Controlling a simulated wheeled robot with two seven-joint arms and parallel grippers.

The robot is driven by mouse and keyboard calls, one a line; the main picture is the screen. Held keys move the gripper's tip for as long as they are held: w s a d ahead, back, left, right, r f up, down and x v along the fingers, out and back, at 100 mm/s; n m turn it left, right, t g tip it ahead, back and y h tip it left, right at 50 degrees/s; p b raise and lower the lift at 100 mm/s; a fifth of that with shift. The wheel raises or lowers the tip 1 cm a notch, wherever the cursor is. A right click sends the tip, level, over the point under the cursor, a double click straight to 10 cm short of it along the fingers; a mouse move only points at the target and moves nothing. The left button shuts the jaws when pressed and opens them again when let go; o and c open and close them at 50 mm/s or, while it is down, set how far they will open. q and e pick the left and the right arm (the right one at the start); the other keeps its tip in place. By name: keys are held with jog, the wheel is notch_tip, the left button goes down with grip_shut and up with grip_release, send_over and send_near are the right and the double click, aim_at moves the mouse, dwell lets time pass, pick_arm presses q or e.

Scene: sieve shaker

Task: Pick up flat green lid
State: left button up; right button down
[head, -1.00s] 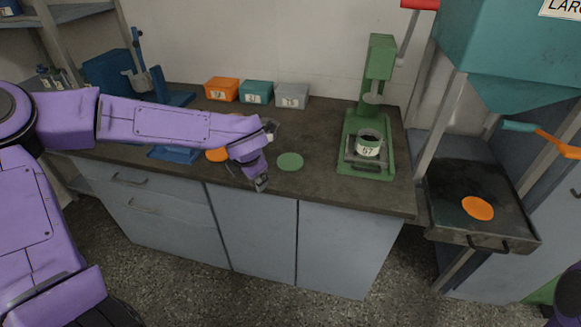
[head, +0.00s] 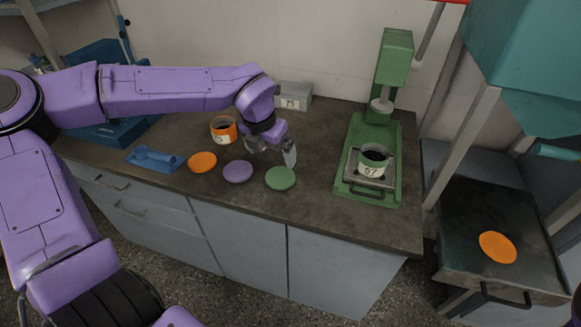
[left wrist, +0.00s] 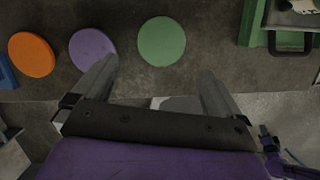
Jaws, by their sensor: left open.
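The flat green lid (head: 281,178) lies on the dark counter near its front edge, right of a purple lid (head: 238,171). In the left wrist view the green lid (left wrist: 162,41) lies beyond the fingertips, nearly centred between them. My left gripper (head: 270,155) is open and empty, above the counter just behind and left of the green lid in the head view. In the left wrist view its two fingers (left wrist: 157,80) are spread wide. The lid is uncovered in both views.
An orange lid (head: 202,162) and blue scoop-like piece (head: 154,158) lie to the left. An orange labelled container (head: 223,130) stands behind. The green press (head: 372,165) holding a container (head: 373,161) stands right, with bare counter between. Another orange lid (head: 497,247) lies on the lower tray.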

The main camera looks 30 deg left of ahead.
aim_at(280, 177)
pick_arm(q)
jog(key=x, duration=1)
jog(key=shift+s+d+f, duration=0.1)
jog(key=shift+d, duration=0.1)
jog(key=c, duration=0.8)
